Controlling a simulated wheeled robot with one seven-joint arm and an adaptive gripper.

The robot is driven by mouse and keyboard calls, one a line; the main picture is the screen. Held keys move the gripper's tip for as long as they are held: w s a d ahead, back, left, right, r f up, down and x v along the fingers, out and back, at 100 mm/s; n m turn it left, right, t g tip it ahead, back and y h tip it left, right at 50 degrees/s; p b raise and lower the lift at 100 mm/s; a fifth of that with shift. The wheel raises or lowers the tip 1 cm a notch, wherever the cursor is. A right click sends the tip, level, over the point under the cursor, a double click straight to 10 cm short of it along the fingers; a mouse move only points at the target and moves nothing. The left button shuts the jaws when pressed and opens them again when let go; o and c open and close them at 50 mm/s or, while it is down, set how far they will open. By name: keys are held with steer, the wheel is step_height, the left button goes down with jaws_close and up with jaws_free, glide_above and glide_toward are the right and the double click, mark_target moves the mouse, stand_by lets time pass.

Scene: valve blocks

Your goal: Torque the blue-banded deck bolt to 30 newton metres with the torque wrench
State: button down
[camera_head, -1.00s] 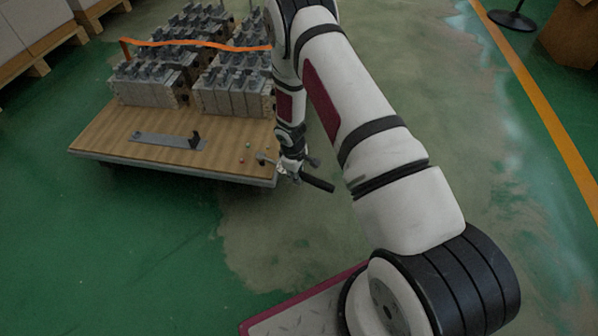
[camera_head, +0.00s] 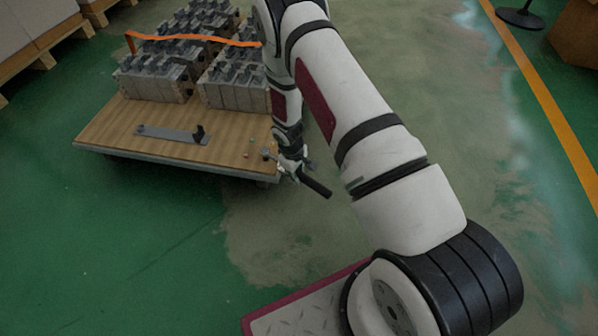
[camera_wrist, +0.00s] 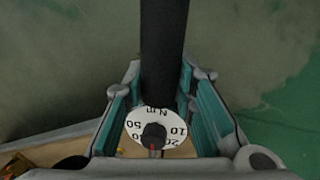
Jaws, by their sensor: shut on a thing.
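The torque wrench shows in the head view as a black handle (camera_head: 315,187) sticking out past the cart's right front corner. Its head end (camera_head: 268,154) lies over the cart top at that corner. My gripper (camera_head: 291,169) is shut on the wrench between head and handle. In the wrist view my gripper (camera_wrist: 160,110) has its fingers on both sides of the wrench's white dial (camera_wrist: 138,122), marked N m, with 10, 20 and 50 readable. A red mark on its black knob points down in the picture. Small red and green dots sit near the wrench head. I cannot make out a blue band.
The wooden-topped cart (camera_head: 105,129) carries rows of grey valve blocks (camera_head: 150,78) at the back, with an orange strip (camera_head: 190,41) across them. A grey flat bracket (camera_head: 165,134) lies in front. Green floor is clear around the cart's front.

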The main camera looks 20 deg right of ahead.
steer(key=shift+a, duration=0.45)
steer(key=shift+s+a+m, duration=0.2)
steer(key=shift+a+m, duration=0.35)
steer(key=shift+a, duration=0.05)
steer(key=shift+s+a+m, duration=0.15)
steer(key=shift+a+m, duration=0.4)
steer(key=shift+a, duration=0.1)
steer(key=shift+s+a+m+g, duration=0.15)
steer(key=shift+a+m+g, duration=0.15)
steer(key=shift+a+m, duration=0.75)
steer(key=shift+d+n, duration=1.05)
steer(key=shift+d, duration=0.05)
